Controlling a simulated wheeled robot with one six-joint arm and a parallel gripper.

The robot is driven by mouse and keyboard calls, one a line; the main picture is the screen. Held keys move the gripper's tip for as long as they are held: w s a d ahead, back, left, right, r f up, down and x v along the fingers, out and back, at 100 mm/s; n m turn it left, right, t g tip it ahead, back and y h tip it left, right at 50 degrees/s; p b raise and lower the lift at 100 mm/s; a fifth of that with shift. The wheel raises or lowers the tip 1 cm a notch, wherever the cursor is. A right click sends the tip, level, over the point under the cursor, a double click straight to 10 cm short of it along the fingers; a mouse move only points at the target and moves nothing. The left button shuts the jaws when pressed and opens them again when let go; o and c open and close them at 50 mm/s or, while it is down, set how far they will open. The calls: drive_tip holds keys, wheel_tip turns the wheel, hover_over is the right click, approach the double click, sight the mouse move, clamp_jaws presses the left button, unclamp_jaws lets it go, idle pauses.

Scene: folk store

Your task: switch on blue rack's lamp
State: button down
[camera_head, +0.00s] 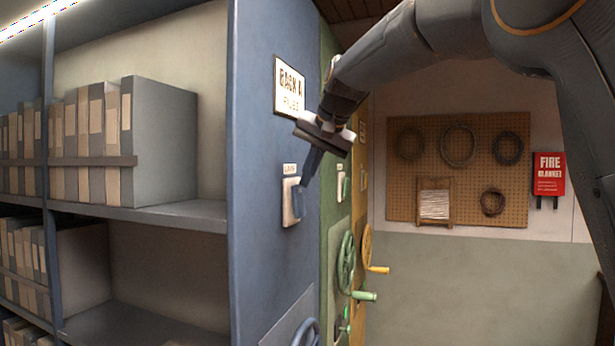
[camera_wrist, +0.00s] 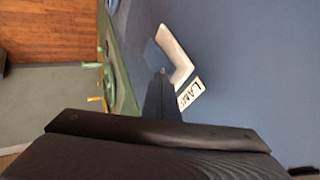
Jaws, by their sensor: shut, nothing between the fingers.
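The blue rack (camera_head: 262,150) fills the left of the head view, and its end panel bears a sign whose lettering reads roughly "RACK A". Below the sign is a lamp switch (camera_head: 289,212) with a pale plate and a small "LAMP" label (camera_head: 290,169). My gripper (camera_head: 306,182) is shut and empty, with its fingertips at the front of the switch, covering part of it. In the wrist view the white switch plate (camera_wrist: 179,52) and the "LAMP" label (camera_wrist: 190,93) lie just beyond my fingers (camera_wrist: 160,85). I cannot tell whether they touch.
A bright strip light (camera_head: 38,18) shows at the top left. A blue handwheel (camera_head: 306,334) sits low on the same panel. Green (camera_head: 346,262) and yellow (camera_head: 367,247) handwheels stand out to the right. A pegboard (camera_head: 459,130) and red fire blanket box (camera_head: 549,173) hang behind.

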idle(0.3)
drive_tip(key=b+v, duration=0.2)
drive_tip(key=v, duration=1)
drive_tip(key=shift+w+d, duration=0.25)
drive_tip(key=shift+d, duration=0.15)
drive_tip(key=shift+f, duration=0.1)
drive_tip(key=s+d+f+g+h, duration=0.1)
drive_tip(key=d+f, duration=0.2)
drive_tip(key=f, duration=0.7)
drive_tip(key=s+d+f+h, duration=0.1)
drive_tip(key=d+f, duration=0.2)
drive_tip(key=f, duration=0.7)
drive_tip(key=s+d+f+g+h, duration=0.1)
drive_tip(key=d+f, duration=0.2)
drive_tip(key=f, duration=0.7)
drive_tip(key=s+d+f+n+g, duration=0.1)
drive_tip(key=s+d+f, duration=0.3)
drive_tip(key=s+f, duration=0.7)
drive_tip(key=s+d+f+n+g+h, duration=0.1)
drive_tip(key=s+d+f, duration=0.3)
drive_tip(key=s+f, duration=0.8)
wheel_tip(320, 180, down, 2)
drive_tip(key=shift+f+n+g, duration=0.25)
drive_tip(key=shift+n+g, duration=0.05)
drive_tip(key=shift+g, duration=0.3)
